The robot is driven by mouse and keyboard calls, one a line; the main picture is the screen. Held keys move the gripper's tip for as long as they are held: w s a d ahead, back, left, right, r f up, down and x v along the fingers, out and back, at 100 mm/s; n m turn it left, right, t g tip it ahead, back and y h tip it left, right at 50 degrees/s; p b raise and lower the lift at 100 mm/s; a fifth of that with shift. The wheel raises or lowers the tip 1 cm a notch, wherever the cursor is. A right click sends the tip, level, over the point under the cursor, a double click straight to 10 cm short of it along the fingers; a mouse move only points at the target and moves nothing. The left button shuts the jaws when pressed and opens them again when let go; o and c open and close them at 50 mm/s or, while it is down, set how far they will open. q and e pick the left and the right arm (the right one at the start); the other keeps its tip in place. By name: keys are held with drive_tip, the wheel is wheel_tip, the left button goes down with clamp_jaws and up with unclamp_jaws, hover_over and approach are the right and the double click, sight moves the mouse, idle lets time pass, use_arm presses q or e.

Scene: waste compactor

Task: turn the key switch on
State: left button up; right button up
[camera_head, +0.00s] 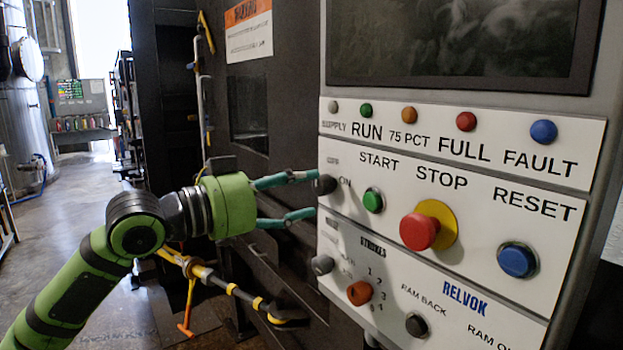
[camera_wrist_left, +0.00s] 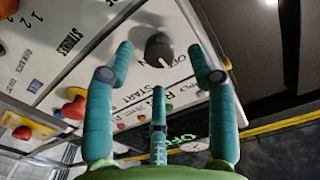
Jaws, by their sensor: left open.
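The key switch (camera_head: 326,184) is a dark round knob at the left edge of the white control panel (camera_head: 400,185), beside the ON marking. It also shows in the left wrist view as a dark grey knob (camera_wrist_left: 159,48) with a white mark and OFF/ON lettering beside it. My left gripper (camera_head: 312,194) is open, its teal fingers pointing at the panel around the knob. In the left wrist view the fingers (camera_wrist_left: 161,62) stand spread on both sides of the knob, with a third finger below. I cannot tell whether any finger touches it. My right gripper is not in view.
Nearby on the panel are a green START button (camera_head: 373,200), a red STOP button (camera_head: 419,231), a blue RESET button (camera_head: 517,260), a grey knob (camera_head: 322,265) and an orange selector (camera_head: 360,293). A dark screen (camera_head: 450,40) is above. Open floor lies at left.

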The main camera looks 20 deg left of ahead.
sight(316, 187)
use_arm(q)
drive_tip(key=shift+p+x, duration=0.45)
drive_tip(key=shift+x, duration=1.05)
clamp_jaws()
drive_tip(key=shift+m, duration=0.3)
drive_tip(key=m+p, duration=0.3)
drive_tip(key=m, duration=0.2)
drive_tip(key=shift+r+m, duration=0.15)
drive_tip(key=shift+m, duration=0.15)
drive_tip(key=m+p, duration=0.2)
drive_tip(key=m, duration=0.3)
drive_tip(key=shift+p, duration=0.4)
drive_tip(key=shift+m, duration=0.4)
